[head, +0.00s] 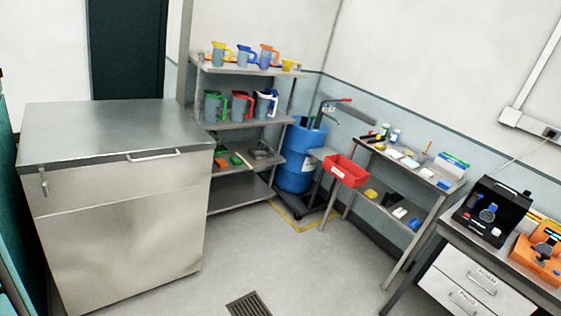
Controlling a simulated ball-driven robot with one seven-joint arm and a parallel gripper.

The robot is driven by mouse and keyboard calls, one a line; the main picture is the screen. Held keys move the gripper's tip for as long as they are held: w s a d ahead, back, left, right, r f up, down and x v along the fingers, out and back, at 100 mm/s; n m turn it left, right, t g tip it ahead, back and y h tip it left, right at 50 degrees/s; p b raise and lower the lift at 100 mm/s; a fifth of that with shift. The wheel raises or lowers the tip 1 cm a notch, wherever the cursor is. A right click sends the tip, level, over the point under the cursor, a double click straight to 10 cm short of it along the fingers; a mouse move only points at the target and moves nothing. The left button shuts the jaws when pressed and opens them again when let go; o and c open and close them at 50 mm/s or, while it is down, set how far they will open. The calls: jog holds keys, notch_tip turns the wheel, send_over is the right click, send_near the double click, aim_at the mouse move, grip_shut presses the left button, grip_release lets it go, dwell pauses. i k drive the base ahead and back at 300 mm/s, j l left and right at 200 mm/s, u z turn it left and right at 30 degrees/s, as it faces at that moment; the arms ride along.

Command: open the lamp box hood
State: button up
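No thing in view is marked clearly as the lamp box. A black box-like unit (492,211) with a dark interior and a round part at its front stands on the bench at the right. An orange unit (540,252) with a dark round part is beside it, cut by the right edge. A large steel chest (120,220) stands at the left, with a flat, shut top (110,130) and a bar handle (153,156) at its front edge. Which of these has the hood, I cannot tell. My gripper is not in view.
A shelf rack (245,122) with coloured jugs and a blue drum (300,155) stand at the back. The bench at right has labelled drawers (470,285). Floor around the drain (249,304) is clear.

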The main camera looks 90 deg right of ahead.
aim_at(503, 191)
jog(key=z, duration=3.95)
jog(key=i+l+u, duration=0.15)
jog(key=i+l, duration=0.25)
jog(key=i, duration=0.3)
jog(key=i+l+u, duration=0.15)
jog(key=i+l, duration=0.3)
jog(key=i, duration=0.25)
jog(key=i+l+u, duration=0.2)
jog(key=i+l, duration=0.65)
jog(key=i, duration=0.2)
jog(key=i+l+u, duration=0.15)
jog(key=i, duration=0.3)
jog(key=i+l, duration=0.4)
